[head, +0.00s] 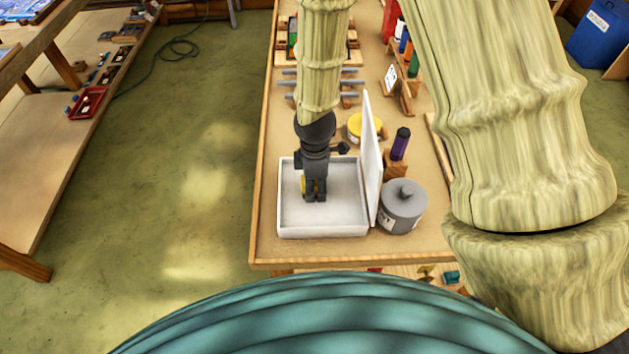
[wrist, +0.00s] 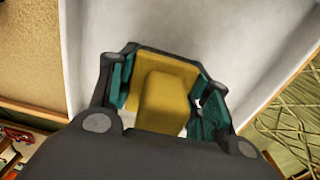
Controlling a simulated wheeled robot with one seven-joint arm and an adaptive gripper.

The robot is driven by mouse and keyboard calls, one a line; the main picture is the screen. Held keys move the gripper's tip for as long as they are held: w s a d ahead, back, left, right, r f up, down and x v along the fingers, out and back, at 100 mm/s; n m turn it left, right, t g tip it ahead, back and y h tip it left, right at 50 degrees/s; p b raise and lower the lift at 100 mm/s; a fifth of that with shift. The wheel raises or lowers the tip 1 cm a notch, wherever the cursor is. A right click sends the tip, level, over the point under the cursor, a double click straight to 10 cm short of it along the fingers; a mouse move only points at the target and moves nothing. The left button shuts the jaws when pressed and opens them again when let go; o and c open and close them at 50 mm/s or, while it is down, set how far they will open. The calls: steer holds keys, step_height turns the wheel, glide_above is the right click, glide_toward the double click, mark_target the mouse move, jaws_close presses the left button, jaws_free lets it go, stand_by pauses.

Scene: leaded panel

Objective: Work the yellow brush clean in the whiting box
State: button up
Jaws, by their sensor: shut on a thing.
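The whiting box (head: 345,218) is a shallow white tray on the near end of the bench, with its white lid (head: 369,150) standing upright along the right side. My gripper (head: 315,192) points down inside the box. It is shut on the yellow brush (head: 303,186), which shows as a yellow block between the fingers in the wrist view (wrist: 165,97). The white box floor (wrist: 190,25) lies beyond it. The underside of the brush is hidden, so I cannot tell whether it touches the floor.
A grey lidded pot (head: 403,208) stands right of the box, with a purple bottle (head: 400,143) in a wooden block behind it. A yellow round tin (head: 365,127) sits behind the lid. Grey bars (head: 290,83) lie farther back. The bench's left edge is close to the box.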

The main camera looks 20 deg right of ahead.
mark_target(316, 209)
steer(key=shift+s+f, duration=0.1)
steer(key=shift+s, duration=0.05)
steer(key=shift+s+a, duration=0.2)
steer(key=shift+s, duration=0.5)
steer(key=shift+s+a, duration=0.2)
steer(key=shift+s, duration=0.5)
steer(key=shift+s+a, duration=0.2)
steer(key=shift+s, duration=0.45)
steer(key=shift+s+a, duration=0.2)
steer(key=shift+s, duration=0.45)
steer(key=shift+w, duration=0.1)
steer(key=shift+w+d+p, duration=0.2)
steer(key=shift+w+p, duration=0.05)
steer(key=shift+w, duration=0.45)
steer(key=shift+w+d+p, duration=0.2)
steer(key=shift+w, duration=0.45)
steer(key=shift+w+d+p, duration=0.2)
steer(key=shift+w, duration=0.5)
steer(key=shift+w+d+p, duration=0.15)
steer(key=shift+w+d, duration=0.05)
steer(key=shift+w, duration=0.5)
